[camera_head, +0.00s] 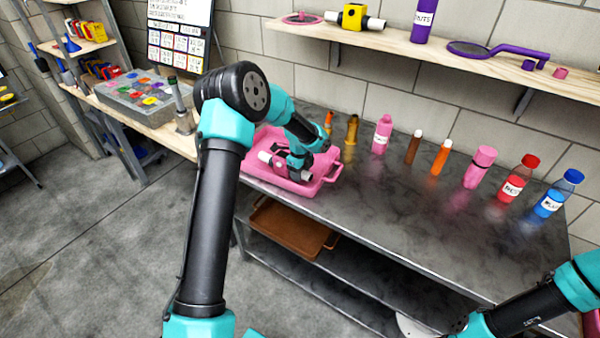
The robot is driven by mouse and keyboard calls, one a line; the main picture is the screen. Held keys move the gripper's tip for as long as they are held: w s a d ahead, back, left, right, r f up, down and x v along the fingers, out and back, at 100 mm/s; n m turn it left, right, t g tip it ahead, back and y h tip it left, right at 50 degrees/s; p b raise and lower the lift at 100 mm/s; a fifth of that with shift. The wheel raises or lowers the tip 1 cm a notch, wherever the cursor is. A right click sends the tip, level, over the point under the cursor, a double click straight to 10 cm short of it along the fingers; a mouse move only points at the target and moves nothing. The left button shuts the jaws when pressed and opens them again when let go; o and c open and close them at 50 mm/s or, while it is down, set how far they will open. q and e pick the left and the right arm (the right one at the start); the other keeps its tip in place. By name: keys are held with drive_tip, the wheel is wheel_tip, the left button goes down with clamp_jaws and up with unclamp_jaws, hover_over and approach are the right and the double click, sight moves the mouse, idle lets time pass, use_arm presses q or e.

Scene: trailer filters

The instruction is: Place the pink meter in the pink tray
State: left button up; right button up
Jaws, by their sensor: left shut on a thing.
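The pink tray (318,185) stands on the left end of the dark metal table. The pink meter (277,163), a pink body with white pipe ends, is in or just over the tray. My left gripper (294,168) is shut on the meter and reaches down into the tray from above. The fingers are small in the picture and partly hidden by my arm, so I cannot tell whether the meter touches the tray floor. My right arm shows at the lower right, but its gripper is out of the picture.
Several bottles and tubes, such as a pink bottle (382,134) and a red-capped bottle (518,178), stand along the table's back. A wall shelf (400,40) holds a yellow meter (354,17). A brown tray (290,230) lies below. The table's front right is clear.

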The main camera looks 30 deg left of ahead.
use_arm(q)
drive_tip(key=shift+f, duration=0.15)
drive_tip(key=o, duration=1.3)
wheel_tip(320, 180, up, 12)
drive_tip(key=shift+r, duration=0.15)
